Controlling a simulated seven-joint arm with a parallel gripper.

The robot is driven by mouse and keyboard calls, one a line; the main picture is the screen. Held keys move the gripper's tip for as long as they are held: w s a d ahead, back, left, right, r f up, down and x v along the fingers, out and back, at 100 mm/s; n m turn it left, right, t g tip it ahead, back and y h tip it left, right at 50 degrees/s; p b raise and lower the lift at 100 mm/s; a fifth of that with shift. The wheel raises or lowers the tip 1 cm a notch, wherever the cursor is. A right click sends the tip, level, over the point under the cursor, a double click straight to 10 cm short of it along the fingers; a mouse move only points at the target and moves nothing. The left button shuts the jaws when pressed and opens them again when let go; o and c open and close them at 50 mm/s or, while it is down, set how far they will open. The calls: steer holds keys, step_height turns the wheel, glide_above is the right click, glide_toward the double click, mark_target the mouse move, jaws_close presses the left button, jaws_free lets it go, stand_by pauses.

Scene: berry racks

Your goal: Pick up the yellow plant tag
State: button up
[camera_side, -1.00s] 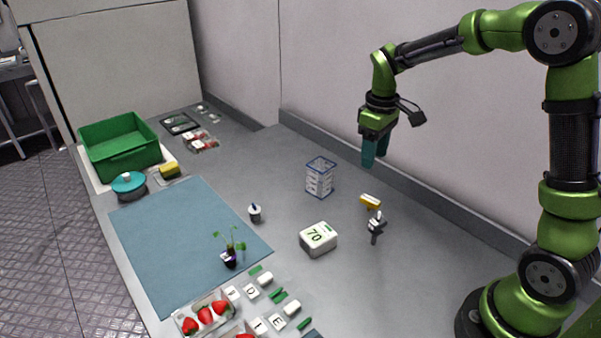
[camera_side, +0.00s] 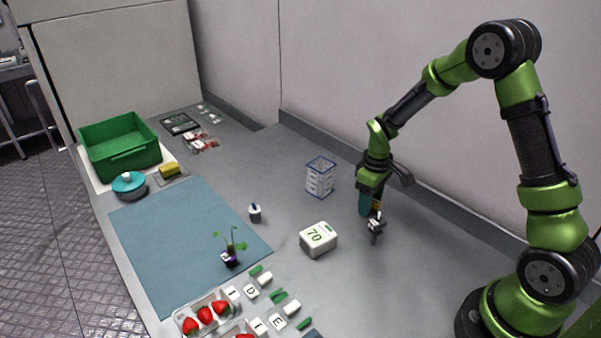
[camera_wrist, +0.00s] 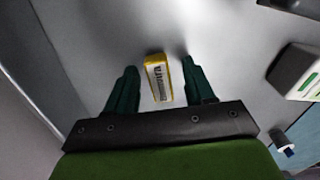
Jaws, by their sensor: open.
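The yellow plant tag (camera_wrist: 158,82) lies on the grey bench and shows a pale face with dark lettering in the wrist view. It sits between the two dark green fingers of my gripper (camera_wrist: 160,88), with a gap on each side. In the side view my gripper (camera_side: 370,208) is low over the bench, and only a bit of the tag (camera_side: 377,205) shows beside it; the rest is hidden. My gripper is open and holds nothing.
A blue mat (camera_side: 165,235) lies farther left. The wall runs close behind.

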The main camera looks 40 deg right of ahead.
steer(key=shift+f, duration=0.25)
jaws_close()
steer(key=shift+r, duration=0.1)
